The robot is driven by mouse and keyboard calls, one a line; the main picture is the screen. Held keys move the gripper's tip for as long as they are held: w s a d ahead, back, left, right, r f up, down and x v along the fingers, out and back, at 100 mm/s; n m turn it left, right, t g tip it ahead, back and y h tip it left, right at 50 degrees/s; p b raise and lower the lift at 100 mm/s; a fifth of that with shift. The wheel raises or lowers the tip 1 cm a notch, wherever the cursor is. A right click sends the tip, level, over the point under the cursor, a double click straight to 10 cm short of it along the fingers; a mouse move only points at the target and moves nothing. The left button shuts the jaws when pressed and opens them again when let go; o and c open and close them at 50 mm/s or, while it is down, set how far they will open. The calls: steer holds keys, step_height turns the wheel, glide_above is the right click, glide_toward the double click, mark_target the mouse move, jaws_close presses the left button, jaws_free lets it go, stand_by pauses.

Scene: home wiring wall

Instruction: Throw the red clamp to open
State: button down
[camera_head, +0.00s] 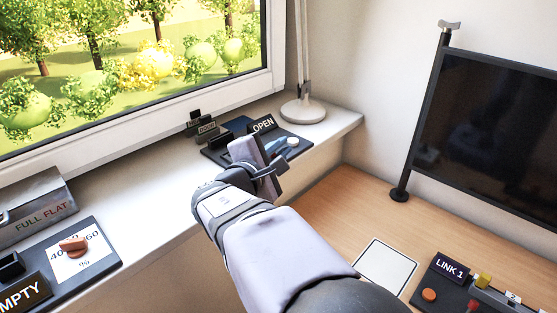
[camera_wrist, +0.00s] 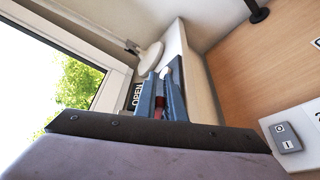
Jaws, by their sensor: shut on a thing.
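The red clamp (camera_wrist: 167,98) shows as a narrow dark red strip between the two blue-grey fingers of my gripper (camera_wrist: 163,84) in the wrist view. My gripper is shut on it. In the head view my gripper (camera_head: 280,149) is at the dark base plate (camera_head: 214,153) on the window sill, and the wrist hides the clamp. A black OPEN sign (camera_head: 263,125) stands at the plate's back edge. It also shows left of the fingers in the wrist view (camera_wrist: 137,96). The clamp's exact angle cannot be told.
A white round lamp base (camera_head: 303,110) stands just behind the plate. A small black stand (camera_head: 203,126) is left of it, by the window frame. A dial panel (camera_head: 100,245) lies at the left. Below the sill is a wooden desk (camera_head: 345,215) with a dark screen (camera_head: 490,120).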

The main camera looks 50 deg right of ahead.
steer(key=shift+s+f+m+h, duration=0.2)
steer(key=shift+m+h, duration=0.1)
steer(key=shift+m, duration=0.4)
steer(key=c, duration=1.8)
jaws_free()
steer(key=shift+c, duration=0.2)
steer(key=shift+r, duration=0.1)
step_height(320, 180, up, 10)
steer(key=p, duration=0.9)
steer(key=shift+p, duration=0.35)
